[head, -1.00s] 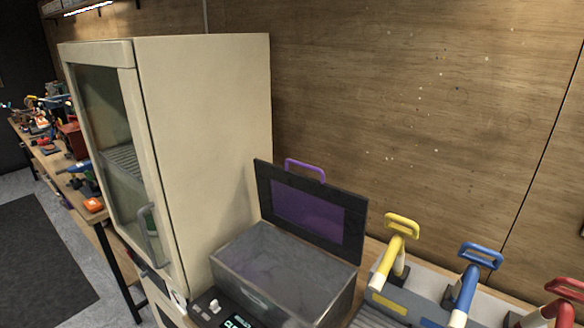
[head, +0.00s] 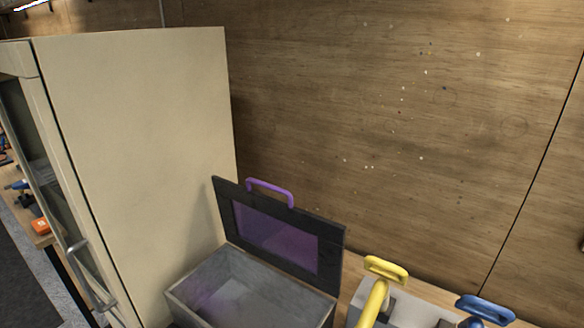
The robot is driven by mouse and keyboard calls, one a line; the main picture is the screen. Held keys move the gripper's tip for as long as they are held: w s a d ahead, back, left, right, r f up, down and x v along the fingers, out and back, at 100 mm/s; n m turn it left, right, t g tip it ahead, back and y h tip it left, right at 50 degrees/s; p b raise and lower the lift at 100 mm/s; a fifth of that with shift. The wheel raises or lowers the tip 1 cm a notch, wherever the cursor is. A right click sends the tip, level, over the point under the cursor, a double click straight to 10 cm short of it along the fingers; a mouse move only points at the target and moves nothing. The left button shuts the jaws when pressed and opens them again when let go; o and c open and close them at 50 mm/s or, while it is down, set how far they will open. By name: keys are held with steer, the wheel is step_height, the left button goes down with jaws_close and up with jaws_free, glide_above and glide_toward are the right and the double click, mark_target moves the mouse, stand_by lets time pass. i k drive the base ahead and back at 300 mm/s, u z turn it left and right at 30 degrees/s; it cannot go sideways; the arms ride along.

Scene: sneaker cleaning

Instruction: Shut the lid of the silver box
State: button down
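The silver box (head: 180,300) stands at the bottom of the view, just right of the tall cream cabinet. It is a grey metal box with an open top, and its inside looks empty. Its lid (head: 332,262) stands raised at the back edge, tilted up near the wooden wall. The lid has a dark frame, a purple window and a purple handle (head: 270,187) on its top edge. The front of the box is cut off by the picture's lower edge. My gripper is not in view.
The cream cabinet (head: 140,150) with a glass door and metal handle stands close on the left. A yellow-handled tool (head: 385,268) and a blue-handled tool (head: 484,308) stand in a holder at the right. A wooden wall (head: 400,120) closes the back.

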mark_target(316, 262)
steer(key=u, duration=0.1)
steer(key=i, duration=0.95)
steer(key=z, duration=0.05)
